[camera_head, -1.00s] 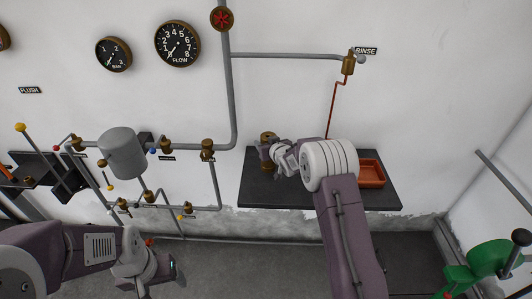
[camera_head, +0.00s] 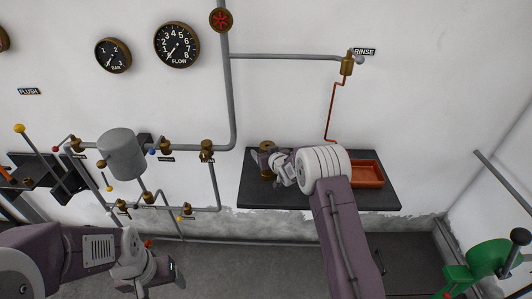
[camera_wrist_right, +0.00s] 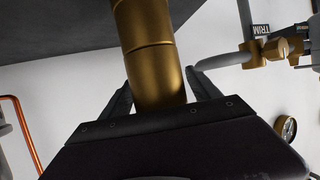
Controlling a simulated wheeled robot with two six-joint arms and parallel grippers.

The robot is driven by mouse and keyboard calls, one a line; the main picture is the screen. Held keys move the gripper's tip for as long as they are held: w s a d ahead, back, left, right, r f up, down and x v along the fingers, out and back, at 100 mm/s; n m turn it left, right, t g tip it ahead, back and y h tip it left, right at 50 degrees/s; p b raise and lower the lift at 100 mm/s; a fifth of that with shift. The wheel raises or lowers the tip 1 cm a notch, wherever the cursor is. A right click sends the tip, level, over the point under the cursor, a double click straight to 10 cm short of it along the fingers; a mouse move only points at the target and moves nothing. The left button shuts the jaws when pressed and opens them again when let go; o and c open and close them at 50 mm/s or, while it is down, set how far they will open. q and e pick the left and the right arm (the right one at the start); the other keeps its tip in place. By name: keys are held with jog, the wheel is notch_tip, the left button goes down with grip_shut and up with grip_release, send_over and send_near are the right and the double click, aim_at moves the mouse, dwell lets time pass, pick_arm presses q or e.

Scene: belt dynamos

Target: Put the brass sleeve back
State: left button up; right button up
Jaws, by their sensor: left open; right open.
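The brass sleeve (camera_head: 267,146) stands upright at the left end of the dark shelf (camera_head: 330,195), partly hidden by my right gripper. My right gripper (camera_head: 263,161) is around it from the front. In the right wrist view the brass cylinder (camera_wrist_right: 151,62) stands between my two open fingers, with a thin seam line around it. I cannot tell whether the fingers touch it. My left gripper (camera_head: 172,275) is open and empty at the lower left, over the floor.
An orange-red tray (camera_head: 368,174) sits on the shelf's right part, beside my right arm. Pipes, a grey tank (camera_head: 121,153) and brass valves (camera_head: 207,150) are on the wall at left. A green machine with a black-knobbed handle (camera_head: 492,262) stands at lower right.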

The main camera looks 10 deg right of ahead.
jog(key=b+v, duration=0.1)
jog(key=v, duration=1.1)
jog(key=shift+r, duration=0.25)
jog(key=s+f+g, duration=0.2)
jog(key=s+g, duration=0.2)
jog(key=s, duration=0.6)
jog(key=s+a+f+m+g, duration=0.1)
jog(key=s+f+g, duration=0.2)
jog(key=s, duration=0.7)
jog(key=s+a+f+g+h, duration=0.1)
jog(key=s+g, duration=0.4)
jog(key=s, duration=0.6)
jog(key=shift+f, duration=0.7)
jog(key=shift+s, duration=0.1)
